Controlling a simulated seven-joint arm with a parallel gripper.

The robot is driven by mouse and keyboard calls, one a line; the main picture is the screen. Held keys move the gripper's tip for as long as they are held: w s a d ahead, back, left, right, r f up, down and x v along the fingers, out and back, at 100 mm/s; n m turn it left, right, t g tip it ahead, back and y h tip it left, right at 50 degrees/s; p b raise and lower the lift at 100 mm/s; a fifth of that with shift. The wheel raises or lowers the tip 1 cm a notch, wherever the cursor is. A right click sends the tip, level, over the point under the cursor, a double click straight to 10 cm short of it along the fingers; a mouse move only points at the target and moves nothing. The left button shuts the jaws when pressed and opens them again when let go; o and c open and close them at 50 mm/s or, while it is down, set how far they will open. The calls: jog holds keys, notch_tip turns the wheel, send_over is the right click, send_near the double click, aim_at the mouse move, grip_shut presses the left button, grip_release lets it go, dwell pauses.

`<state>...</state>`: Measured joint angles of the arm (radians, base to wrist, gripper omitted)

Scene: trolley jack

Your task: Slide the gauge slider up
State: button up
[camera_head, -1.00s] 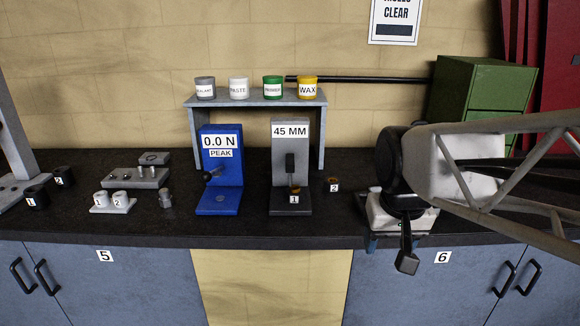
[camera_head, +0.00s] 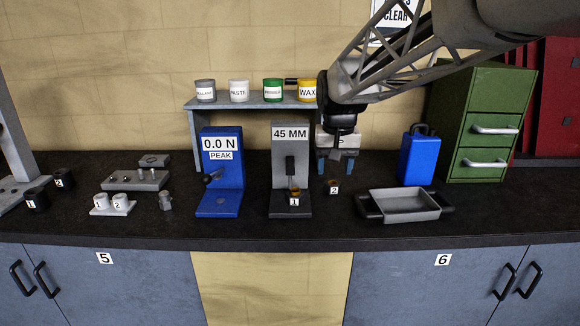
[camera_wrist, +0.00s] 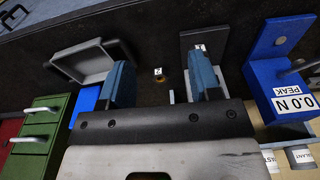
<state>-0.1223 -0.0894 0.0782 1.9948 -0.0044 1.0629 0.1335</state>
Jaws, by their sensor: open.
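The grey gauge (camera_head: 291,148) labelled 45 MM stands upright on the dark counter, with a black slider (camera_head: 290,166) on its front face. A brass-coloured piece (camera_head: 294,190) sits on the gauge's foot by the tag 1. My gripper (camera_head: 335,166) is just right of the gauge, blue fingers pointing down, open and empty. In the wrist view my gripper's fingers (camera_wrist: 163,82) are spread apart. There the right finger overlaps the gauge's dark foot (camera_wrist: 205,42), and the gauge's upright and slider are mostly hidden.
A blue force gauge (camera_head: 220,170) reading 0.0 N stands left of the grey one. A small brass piece (camera_head: 332,183) lies by tag 2. A grey tray (camera_head: 404,205), blue canister (camera_head: 418,158) and green drawer cabinet (camera_head: 487,120) are to the right. A shelf (camera_head: 255,102) with jars stands behind.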

jog(key=w+a+f, duration=0.2)
jog(key=w+a, duration=0.3)
jog(key=w, duration=0.7)
jog(key=g, duration=0.1)
send_near(290, 165)
notch_tip(290, 165, down, 5)
jog(key=shift+s+f, duration=0.1)
jog(key=shift+f, duration=3.9)
jog(key=shift+r, duration=0.1)
grip_shut()
